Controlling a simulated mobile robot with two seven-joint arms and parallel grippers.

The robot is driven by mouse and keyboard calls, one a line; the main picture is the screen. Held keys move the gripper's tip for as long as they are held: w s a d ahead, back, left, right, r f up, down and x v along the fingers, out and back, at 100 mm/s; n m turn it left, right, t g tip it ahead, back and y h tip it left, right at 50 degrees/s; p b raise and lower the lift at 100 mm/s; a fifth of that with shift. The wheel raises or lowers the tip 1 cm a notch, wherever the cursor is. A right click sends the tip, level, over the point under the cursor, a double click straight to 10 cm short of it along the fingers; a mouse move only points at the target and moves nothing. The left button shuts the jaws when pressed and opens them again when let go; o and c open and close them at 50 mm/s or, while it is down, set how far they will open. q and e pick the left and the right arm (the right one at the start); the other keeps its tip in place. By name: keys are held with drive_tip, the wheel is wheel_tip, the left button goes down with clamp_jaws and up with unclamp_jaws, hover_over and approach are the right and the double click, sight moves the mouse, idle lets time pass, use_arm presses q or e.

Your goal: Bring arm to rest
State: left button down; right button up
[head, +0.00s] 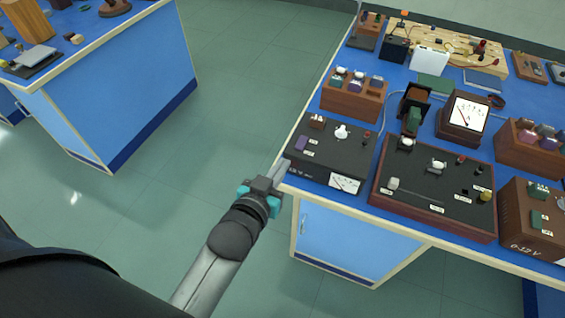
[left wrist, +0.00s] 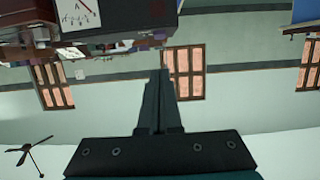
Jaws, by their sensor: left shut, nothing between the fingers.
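My left gripper (head: 281,172) is at the left front corner of the right-hand bench, in the head view. Its fingers are shut with nothing between them. They overlap the bench's corner in the picture; I cannot tell whether they touch it. In the left wrist view the closed fingers (left wrist: 158,100) point up the picture, with the underside of bench equipment above and the far wall behind. My right gripper is in neither view.
The bench (head: 282,187) holds a black meter box (head: 322,165), a wooden-framed panel (head: 435,190), a dial meter (head: 465,115) and a brown supply box (head: 530,225). Another blue bench (head: 120,85) stands at the left. Green floor (head: 235,70) lies clear between the benches.

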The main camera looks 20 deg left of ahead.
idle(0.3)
use_arm(q)
drive_tip(key=s+d+f+m+g+b, duration=0.15)
drive_tip(key=s+f+g, duration=0.35)
drive_tip(key=f, duration=1)
drive_tip(key=s+f+g+b, duration=0.2)
drive_tip(key=s+f, duration=0.5)
drive_tip(key=f, duration=0.7)
drive_tip(key=s+a+f+g+b, duration=0.1)
drive_tip(key=s+a+f+g, duration=0.1)
drive_tip(key=s+f, duration=0.6)
drive_tip(key=s+a+f+g+b, duration=0.1)
drive_tip(key=s+a+f+g, duration=0.2)
drive_tip(key=s+f, duration=0.4)
drive_tip(key=s+g, duration=0.1)
drive_tip(key=s, duration=0.7)
drive_tip(key=shift+s+f+g+y, duration=0.2)
drive_tip(key=shift+f+g+y, duration=0.1)
drive_tip(key=shift+f+g, duration=0.1)
drive_tip(key=shift+a+m, duration=0.1)
drive_tip(key=shift+m, duration=0.15)
